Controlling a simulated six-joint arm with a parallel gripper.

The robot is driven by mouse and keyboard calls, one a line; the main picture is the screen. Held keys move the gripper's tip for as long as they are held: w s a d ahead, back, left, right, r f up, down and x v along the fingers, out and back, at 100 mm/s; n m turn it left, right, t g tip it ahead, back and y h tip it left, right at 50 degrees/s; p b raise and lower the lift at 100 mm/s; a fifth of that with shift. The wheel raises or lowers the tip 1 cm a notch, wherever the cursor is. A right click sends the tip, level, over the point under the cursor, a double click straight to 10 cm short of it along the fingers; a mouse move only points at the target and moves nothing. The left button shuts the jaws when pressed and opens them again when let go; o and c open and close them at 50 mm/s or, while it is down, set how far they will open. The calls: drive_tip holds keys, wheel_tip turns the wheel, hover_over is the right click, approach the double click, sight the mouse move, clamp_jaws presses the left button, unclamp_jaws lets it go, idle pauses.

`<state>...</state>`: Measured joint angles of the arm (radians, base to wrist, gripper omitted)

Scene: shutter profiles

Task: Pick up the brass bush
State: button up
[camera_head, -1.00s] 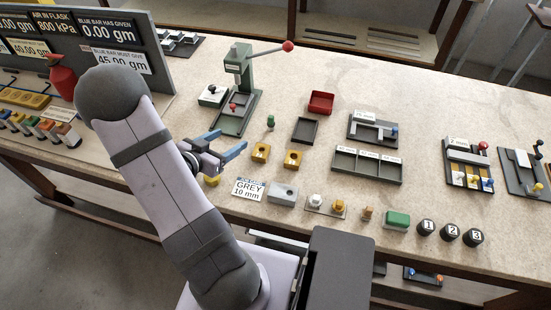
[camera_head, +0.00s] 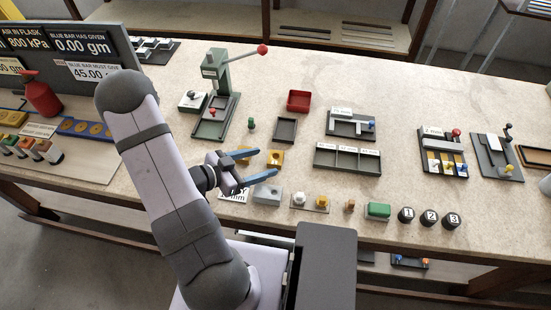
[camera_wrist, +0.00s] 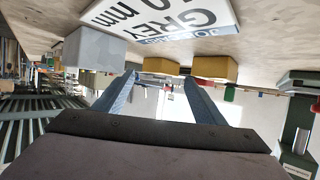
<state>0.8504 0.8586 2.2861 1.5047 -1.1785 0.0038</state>
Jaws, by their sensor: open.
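A small brass-coloured piece (camera_head: 350,205), which may be the brass bush, stands near the bench's front edge. It is between a small plate (camera_head: 309,209) with a white and a yellow knob and a green block (camera_head: 378,210). I cannot tell surely which piece is the bush. My gripper (camera_head: 266,163) is open and empty, held left of that piece, with its blue fingers pointing right. In the wrist view my gripper (camera_wrist: 160,76) shows both fingers apart with nothing between them; the small brass-coloured piece cannot be made out there.
A divided tray (camera_head: 347,161) and black numbered knobs (camera_head: 429,217) are further right. A green press (camera_head: 216,100) stands behind.

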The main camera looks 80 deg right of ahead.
sight(280, 156)
drive_tip(key=shift+s+d+p, duration=0.35)
drive_tip(key=shift+s, duration=0.1)
drive_tip(key=shift+p+x, duration=0.75)
drive_tip(key=shift+x, duration=1.3)
drive_tip(key=shift+w, duration=0.1)
drive_tip(key=c, duration=1.1)
